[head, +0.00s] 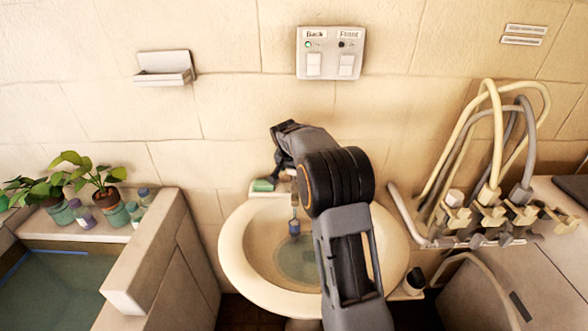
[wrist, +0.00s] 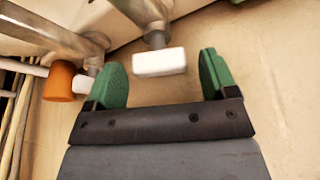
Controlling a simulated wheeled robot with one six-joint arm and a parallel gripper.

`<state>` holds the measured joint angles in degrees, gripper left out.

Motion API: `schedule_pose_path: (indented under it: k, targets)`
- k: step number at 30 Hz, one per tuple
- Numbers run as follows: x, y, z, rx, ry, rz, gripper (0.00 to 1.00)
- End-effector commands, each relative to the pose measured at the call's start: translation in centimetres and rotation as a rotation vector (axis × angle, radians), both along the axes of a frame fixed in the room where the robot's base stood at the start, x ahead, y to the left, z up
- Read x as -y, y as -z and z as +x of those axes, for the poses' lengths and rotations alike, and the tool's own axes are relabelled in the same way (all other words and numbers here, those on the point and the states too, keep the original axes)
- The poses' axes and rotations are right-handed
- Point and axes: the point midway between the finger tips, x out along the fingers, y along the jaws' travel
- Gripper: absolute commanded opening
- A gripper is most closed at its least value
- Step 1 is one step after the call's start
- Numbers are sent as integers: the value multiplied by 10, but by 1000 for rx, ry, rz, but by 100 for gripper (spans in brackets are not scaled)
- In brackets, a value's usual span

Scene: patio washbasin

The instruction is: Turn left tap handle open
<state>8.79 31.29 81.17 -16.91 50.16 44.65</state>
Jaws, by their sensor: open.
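In the wrist view a white block-shaped tap handle (wrist: 160,62) sits on a metal stem. It shows between the two green fingertips of my gripper (wrist: 164,80), nearer the left finger, with a small gap on each side. The gripper is open and holds nothing. I cannot tell the handle's depth against the fingertips. In the head view my gripper (head: 283,150) is over the back left of the washbasin (head: 238,266). My arm hides the right part of the tap there. The spout (head: 294,228) hangs over the bowl.
An orange cap (wrist: 60,82) and metal pipework lie left of the gripper in the wrist view. In the head view, hoses and valves (head: 490,215) stand to the right. Potted plants (head: 105,190) stand on the left ledge. A switch panel (head: 331,53) is on the wall above.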

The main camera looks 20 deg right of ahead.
Motion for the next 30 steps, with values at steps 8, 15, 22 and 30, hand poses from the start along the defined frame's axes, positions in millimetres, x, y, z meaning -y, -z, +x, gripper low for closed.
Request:
schedule_pose_path:
  k: [8,15,22,30]
  targets:
    - [0,0,0,0,0,0,62]
    - [0,0,0,-1,0,0,39]
    - [0,0,0,-1,-22,0,30]
    - [1,0,-1,-2,-268,2,29]
